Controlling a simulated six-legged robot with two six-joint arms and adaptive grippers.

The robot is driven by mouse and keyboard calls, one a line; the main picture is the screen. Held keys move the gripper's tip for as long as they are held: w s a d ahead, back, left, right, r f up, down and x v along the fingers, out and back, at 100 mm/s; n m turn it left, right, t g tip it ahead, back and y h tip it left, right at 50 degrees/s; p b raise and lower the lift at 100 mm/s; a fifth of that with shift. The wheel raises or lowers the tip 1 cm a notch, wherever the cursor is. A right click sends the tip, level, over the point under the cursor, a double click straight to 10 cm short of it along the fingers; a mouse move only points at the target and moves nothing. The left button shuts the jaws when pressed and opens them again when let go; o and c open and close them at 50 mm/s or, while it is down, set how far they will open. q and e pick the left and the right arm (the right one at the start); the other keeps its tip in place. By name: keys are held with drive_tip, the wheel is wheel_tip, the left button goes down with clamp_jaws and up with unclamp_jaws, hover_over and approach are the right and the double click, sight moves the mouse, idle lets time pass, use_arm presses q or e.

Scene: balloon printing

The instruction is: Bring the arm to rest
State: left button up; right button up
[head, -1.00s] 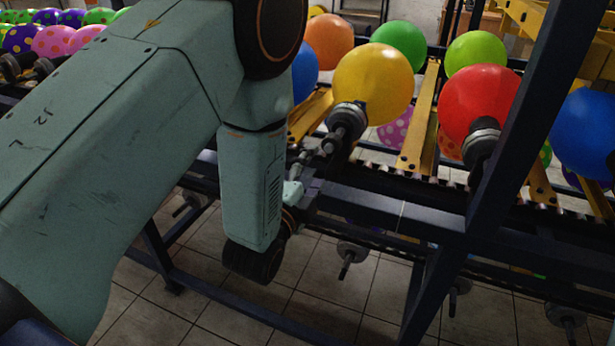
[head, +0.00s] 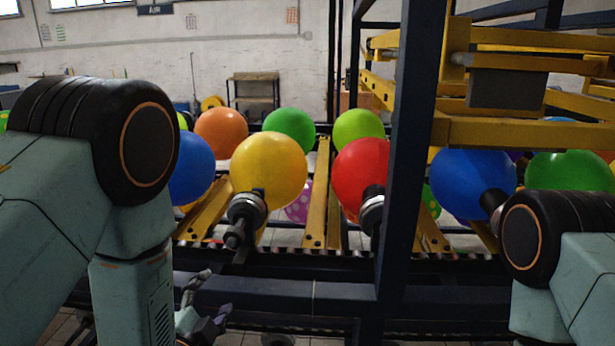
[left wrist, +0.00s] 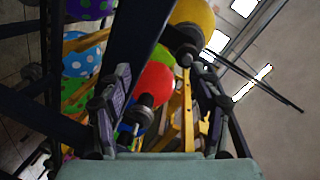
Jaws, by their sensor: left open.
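My left gripper (head: 207,309) is low at the left of the head view, in front of the machine's dark rail and partly hidden by my left arm. It is open. In the left wrist view its two fingers (left wrist: 165,105) stand apart with nothing between them; a red balloon (left wrist: 154,84) shows beyond the gap. My left arm is bent at the left of the head view. Part of my right arm shows at the right edge of the head view, but its gripper is out of view.
A yellow balloon (head: 268,174) and a red balloon (head: 355,176) sit on dark holders on the rack. A blue balloon (head: 472,184) is farther right. A dark blue post (head: 405,150) stands upright in front of the rack. Yellow beams (head: 540,130) are at upper right.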

use_arm(q)
drive_tip(key=s+a+f+n+g, duration=0.2)
drive_tip(key=s+f+n+g, duration=0.65)
drive_tip(key=s+f, duration=0.5)
drive_tip(key=s+f+n+g, duration=0.2)
drive_tip(key=s+f+g, duration=0.1)
drive_tip(key=s, duration=0.7)
drive_tip(key=s+f+n+g, duration=0.2)
drive_tip(key=s+f+g, duration=0.2)
drive_tip(key=s, duration=0.6)
wheel_tip(320, 180, down, 2)
drive_tip(key=shift+a+f+n, duration=0.2)
drive_tip(key=shift+a+n, duration=0.15)
drive_tip(key=shift+a, duration=0.1)
drive_tip(key=shift+s+g, duration=0.15)
drive_tip(key=shift+g, duration=0.1)
